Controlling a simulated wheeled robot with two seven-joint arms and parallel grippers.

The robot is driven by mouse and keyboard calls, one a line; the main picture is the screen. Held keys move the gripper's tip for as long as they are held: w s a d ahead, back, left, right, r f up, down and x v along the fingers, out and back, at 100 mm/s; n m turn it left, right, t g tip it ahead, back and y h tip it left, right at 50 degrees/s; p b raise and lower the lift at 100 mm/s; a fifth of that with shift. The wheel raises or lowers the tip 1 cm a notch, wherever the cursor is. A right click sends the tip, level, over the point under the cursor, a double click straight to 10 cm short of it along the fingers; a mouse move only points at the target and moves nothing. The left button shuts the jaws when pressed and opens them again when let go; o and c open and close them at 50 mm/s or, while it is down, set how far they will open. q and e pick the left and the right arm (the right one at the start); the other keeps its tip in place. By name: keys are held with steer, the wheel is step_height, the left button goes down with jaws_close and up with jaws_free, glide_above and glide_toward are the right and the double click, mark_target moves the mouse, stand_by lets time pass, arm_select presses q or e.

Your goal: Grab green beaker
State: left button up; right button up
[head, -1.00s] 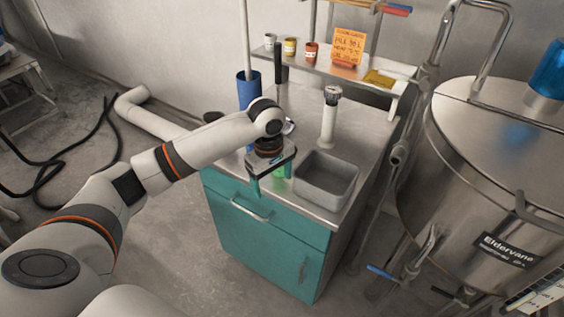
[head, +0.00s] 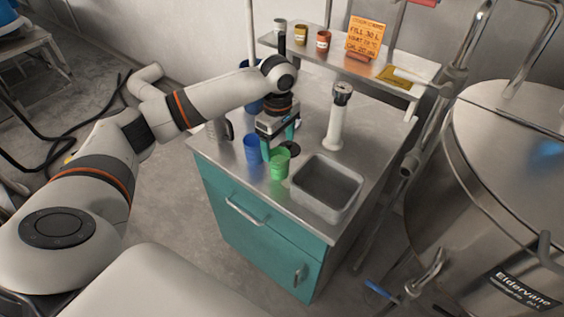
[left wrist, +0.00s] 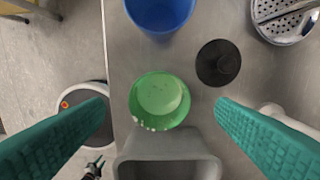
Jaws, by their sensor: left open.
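The green beaker (head: 279,165) stands upright near the front edge of the metal counter, between a blue beaker (head: 253,149) and a grey basin. My left gripper (head: 278,142) is open and empty, pointing down just behind and above the green beaker. In the left wrist view the green beaker (left wrist: 160,100) shows from above, between the two spread teal fingers (left wrist: 161,107), with clear gaps on both sides. My right gripper is outside the head view; a small dark and teal part low in the left wrist view (left wrist: 95,168) may be it.
The grey basin (head: 326,185) is close to the right of the green beaker. A black round lid-like piece (left wrist: 218,62) lies behind it. A grinder-like white column (head: 338,118) stands farther back. A shelf (head: 385,75) holds small cups and an orange sign.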

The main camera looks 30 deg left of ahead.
mark_target(279, 164)
arm_select(q)
steer(key=shift+s+f, duration=0.2)
steer(key=shift+f, duration=1.05)
steer(key=shift+w+f, duration=0.1)
steer(key=shift+f, duration=0.3)
steer(key=shift+w+d+f, duration=0.1)
steer(key=shift+f, duration=2.6)
steer(key=c, duration=1.1)
steer(key=shift+c, duration=0.2)
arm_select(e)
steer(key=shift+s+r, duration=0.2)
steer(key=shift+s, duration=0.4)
arm_select(q)
steer(key=shift+r, duration=0.2)
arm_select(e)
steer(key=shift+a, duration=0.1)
